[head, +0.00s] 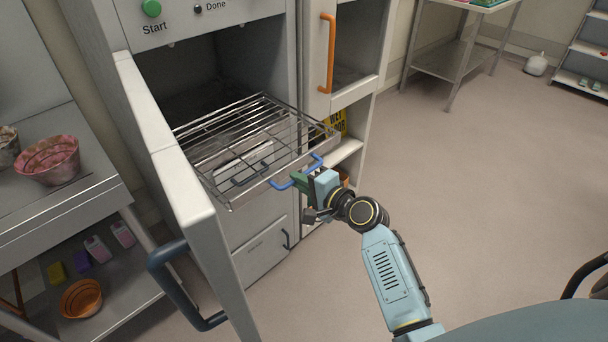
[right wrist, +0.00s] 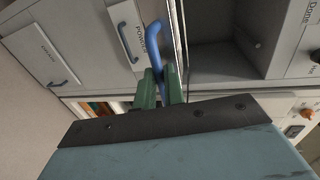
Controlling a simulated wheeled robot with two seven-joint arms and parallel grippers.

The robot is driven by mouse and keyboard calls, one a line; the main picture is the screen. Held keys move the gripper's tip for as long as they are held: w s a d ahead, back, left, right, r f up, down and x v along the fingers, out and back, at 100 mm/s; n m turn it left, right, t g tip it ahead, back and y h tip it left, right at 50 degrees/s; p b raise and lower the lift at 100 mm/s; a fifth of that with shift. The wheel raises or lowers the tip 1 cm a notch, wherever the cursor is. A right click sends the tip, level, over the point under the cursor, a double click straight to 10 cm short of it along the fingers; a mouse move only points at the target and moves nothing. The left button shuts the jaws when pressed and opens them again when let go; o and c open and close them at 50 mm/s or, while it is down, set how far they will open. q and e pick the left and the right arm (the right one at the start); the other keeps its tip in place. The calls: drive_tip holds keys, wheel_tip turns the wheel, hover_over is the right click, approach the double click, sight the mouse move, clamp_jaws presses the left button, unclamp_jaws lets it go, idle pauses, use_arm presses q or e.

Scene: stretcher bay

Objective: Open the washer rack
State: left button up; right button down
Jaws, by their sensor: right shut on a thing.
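The washer rack (head: 240,143) is a silver wire rack, pulled part way out of the dark washer chamber (head: 215,75). A blue handle (head: 283,184) sits on its front rail. My right gripper (head: 300,180) has green fingers, shut on the blue handle. In the right wrist view the blue handle (right wrist: 154,42) rises between the green fingers (right wrist: 160,88). The washer door (head: 180,185) stands open at the left of the rack, with a dark blue handle (head: 170,285). My left gripper is not in view.
A steel bench (head: 60,220) with a pink bowl (head: 47,160) stands at the left. A cabinet with an orange handle (head: 327,52) stands right of the chamber. A steel table (head: 450,55) is at the back. The floor (head: 480,180) at the right is clear.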

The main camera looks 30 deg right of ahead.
drive_tip(key=shift+d, duration=0.1)
drive_tip(key=c, duration=1.5)
unclamp_jaws()
drive_tip(key=shift+s, duration=0.1)
drive_tip(key=p+v, duration=0.1)
drive_tip(key=v, duration=1.2)
drive_tip(key=shift+s, duration=0.15)
